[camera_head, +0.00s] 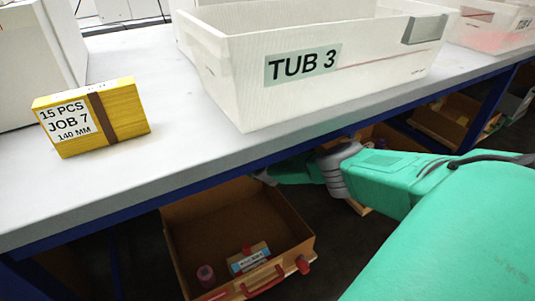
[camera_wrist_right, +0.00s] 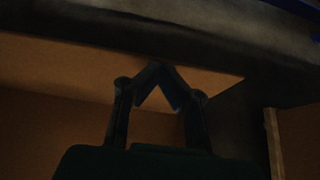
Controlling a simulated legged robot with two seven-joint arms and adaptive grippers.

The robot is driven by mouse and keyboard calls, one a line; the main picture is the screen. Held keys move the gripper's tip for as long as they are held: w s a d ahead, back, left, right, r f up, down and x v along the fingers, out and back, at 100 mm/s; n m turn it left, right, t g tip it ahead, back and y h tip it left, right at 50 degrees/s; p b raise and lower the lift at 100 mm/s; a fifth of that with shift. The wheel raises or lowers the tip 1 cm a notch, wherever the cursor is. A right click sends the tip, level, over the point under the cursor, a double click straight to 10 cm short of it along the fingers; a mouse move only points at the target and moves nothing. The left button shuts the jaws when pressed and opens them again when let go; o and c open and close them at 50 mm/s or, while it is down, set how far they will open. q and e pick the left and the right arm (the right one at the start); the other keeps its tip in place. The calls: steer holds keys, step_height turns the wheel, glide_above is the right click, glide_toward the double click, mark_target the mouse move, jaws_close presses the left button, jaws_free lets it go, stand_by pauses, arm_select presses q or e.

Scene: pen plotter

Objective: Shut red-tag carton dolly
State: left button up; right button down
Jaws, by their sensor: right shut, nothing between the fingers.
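A brown open carton (camera_head: 215,199) sits low, partly under the workbench. It has a red handle (camera_head: 262,284) on its near side and a red tag (camera_head: 303,265) at its near right corner. My green right arm reaches in from the right below the bench edge. My right gripper (camera_head: 262,177) is at the carton's far right rim; whether it touches the rim is unclear. In the right wrist view the gripper (camera_wrist_right: 160,88) shows its fingertips together and empty, in front of dim brown carton walls (camera_wrist_right: 60,105). My left gripper is not in view.
The carton holds a pink roll (camera_head: 206,275) and a small labelled box (camera_head: 249,259). On the grey bench (camera_head: 150,175) stand a white TUB 3 (camera_head: 380,75) and a yellow JOB 7 pack (camera_head: 125,108). The blue bench frame (camera_head: 180,194) overhangs my right forearm.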

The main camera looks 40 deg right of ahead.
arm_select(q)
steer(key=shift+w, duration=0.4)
arm_select(e)
steer(key=shift+w+d, duration=0.3)
steer(key=shift+w, duration=0.55)
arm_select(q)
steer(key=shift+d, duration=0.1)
arm_select(e)
steer(key=shift+d, duration=0.1)
